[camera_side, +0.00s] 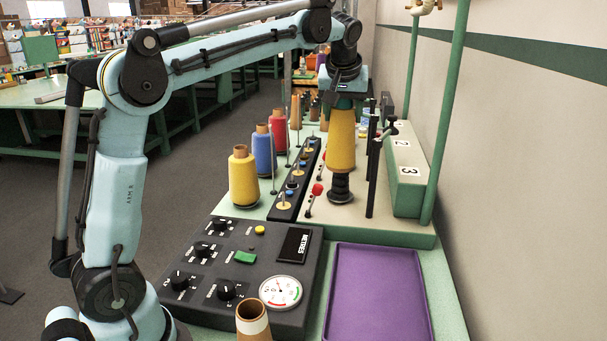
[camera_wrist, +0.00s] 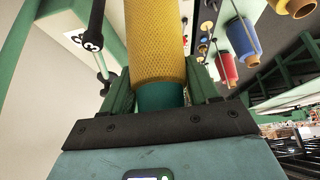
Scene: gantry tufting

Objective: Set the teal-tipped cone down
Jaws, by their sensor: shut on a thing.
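My gripper (camera_side: 343,101) is shut on the upper end of a yellow cone (camera_side: 341,140) and holds it upright at the back right of the green bench. In the wrist view the cone (camera_wrist: 155,42) fills the space between the two green fingers, and its teal tip (camera_wrist: 160,96) shows between them. A black ribbed stand (camera_side: 340,188) is directly below the cone's wide end in the side view. I cannot tell whether the cone touches it.
Yellow (camera_side: 243,178), blue (camera_side: 264,152) and red (camera_side: 278,130) cones stand to the left. Dark posts (camera_side: 371,165) and a numbered green block (camera_side: 407,172) are close on the right. A control panel (camera_side: 248,270) and a purple tray (camera_side: 376,295) lie in front.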

